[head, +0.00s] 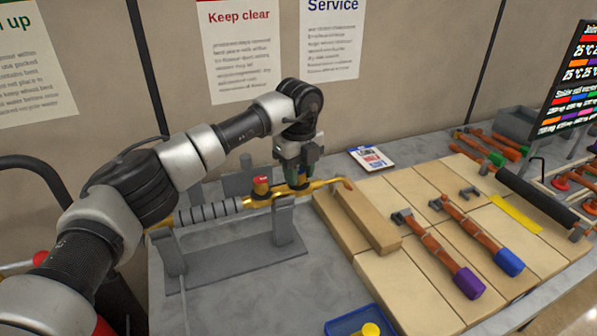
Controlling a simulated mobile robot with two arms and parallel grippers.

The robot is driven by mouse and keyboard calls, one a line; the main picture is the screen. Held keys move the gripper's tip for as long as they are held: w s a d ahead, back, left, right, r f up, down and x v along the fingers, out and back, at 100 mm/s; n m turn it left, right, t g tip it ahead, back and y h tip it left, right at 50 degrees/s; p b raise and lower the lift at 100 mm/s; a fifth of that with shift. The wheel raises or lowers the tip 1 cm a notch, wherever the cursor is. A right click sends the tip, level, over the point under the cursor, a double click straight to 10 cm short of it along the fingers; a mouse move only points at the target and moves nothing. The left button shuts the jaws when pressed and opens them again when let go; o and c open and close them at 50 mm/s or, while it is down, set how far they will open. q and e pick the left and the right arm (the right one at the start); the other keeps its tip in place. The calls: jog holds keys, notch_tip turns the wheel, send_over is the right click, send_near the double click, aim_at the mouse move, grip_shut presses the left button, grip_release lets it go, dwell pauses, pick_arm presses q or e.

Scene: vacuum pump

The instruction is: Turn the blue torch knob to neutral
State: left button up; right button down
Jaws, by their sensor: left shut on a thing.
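A brass torch (322,186) with a grey ribbed handle (208,213) lies level in a grey stand (235,262) on the grey bench. A red knob (261,183) sits on top of the torch, just left of my left gripper (298,180). My left gripper points down onto the brass body from above and is shut at the place beside the red knob. The blue torch knob is hidden by the fingers, so its turned position cannot be seen. My right gripper is not in view.
A wooden block (367,220) lies by the torch tip on tan boards. Copper pipe pieces with a purple end (469,283) and a blue end (509,262) lie to the right. A blue tray (345,327) is at the front. A small card (371,158) lies behind.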

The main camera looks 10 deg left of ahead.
pick_arm(q)
jog(key=o, duration=0.9)
jog(key=shift+o, duration=0.2)
notch_tip(320, 180, up, 11)
jog(key=b, duration=0.2)
jog(key=shift+f, duration=0.1)
